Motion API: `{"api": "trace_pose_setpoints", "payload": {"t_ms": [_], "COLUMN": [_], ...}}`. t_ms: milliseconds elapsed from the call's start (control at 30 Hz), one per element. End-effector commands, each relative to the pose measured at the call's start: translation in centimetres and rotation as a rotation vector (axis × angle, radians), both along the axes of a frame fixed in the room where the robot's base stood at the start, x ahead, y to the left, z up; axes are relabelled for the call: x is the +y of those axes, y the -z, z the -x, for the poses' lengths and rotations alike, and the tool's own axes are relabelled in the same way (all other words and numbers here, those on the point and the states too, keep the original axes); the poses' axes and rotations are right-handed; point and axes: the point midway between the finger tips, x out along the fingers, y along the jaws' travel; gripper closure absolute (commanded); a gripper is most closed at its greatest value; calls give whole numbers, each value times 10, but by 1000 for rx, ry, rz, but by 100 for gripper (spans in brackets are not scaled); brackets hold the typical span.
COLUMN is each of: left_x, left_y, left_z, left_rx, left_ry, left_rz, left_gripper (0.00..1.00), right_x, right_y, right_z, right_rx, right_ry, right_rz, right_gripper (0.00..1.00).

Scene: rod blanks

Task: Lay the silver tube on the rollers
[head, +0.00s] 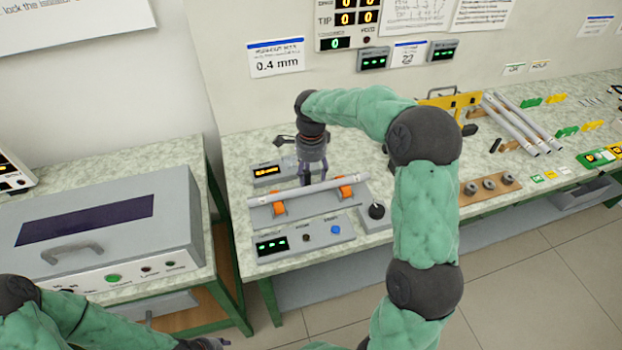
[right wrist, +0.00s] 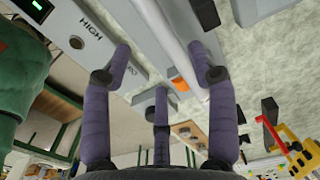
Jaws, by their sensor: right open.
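A silver tube (head: 295,193) lies lengthwise across the orange rollers (head: 278,208) of a grey roller stand on the bench. It looks level, with both ends reaching past the rollers. My right gripper (head: 313,177) points down just above and behind the tube, with its fingers spread. In the right wrist view the open fingers (right wrist: 160,58) hold nothing, and the tube (right wrist: 168,35) passes near the right-hand finger. Whether a finger touches it is unclear. My left gripper (head: 205,343) shows only as a dark bit at the bottom edge.
A control box with a blue button (head: 335,229) stands in front of the stand, a joystick box (head: 376,211) to its right and a small display (head: 267,171) behind. Several more tubes (head: 522,125) lean on a yellow rack at the right. A grey cabinet (head: 110,225) stands left.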

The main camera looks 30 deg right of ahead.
Motion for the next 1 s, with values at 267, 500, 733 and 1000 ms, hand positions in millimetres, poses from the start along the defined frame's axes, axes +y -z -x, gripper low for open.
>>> {"api": "trace_pose_setpoints", "payload": {"t_ms": [267, 500, 733, 1000], "left_x": [0, 0, 0, 0], "left_y": [-16, -17, -17, -17], "left_z": [0, 0, 0, 0], "left_rx": [0, 0, 0, 0], "left_ry": [0, 0, 0, 0], "left_rz": [0, 0, 0, 0], "left_gripper": [60, 60, 60, 60], "right_x": [0, 0, 0, 0], "right_y": [-43, -52, -51, -51], "right_z": [0, 0, 0, 0], "right_rx": [-1, 1, 0, 0], "right_ry": [-1, -1, -1, -1], "right_rz": [0, 1, 0, 0], "right_gripper": [42, 42, 42, 42]}}
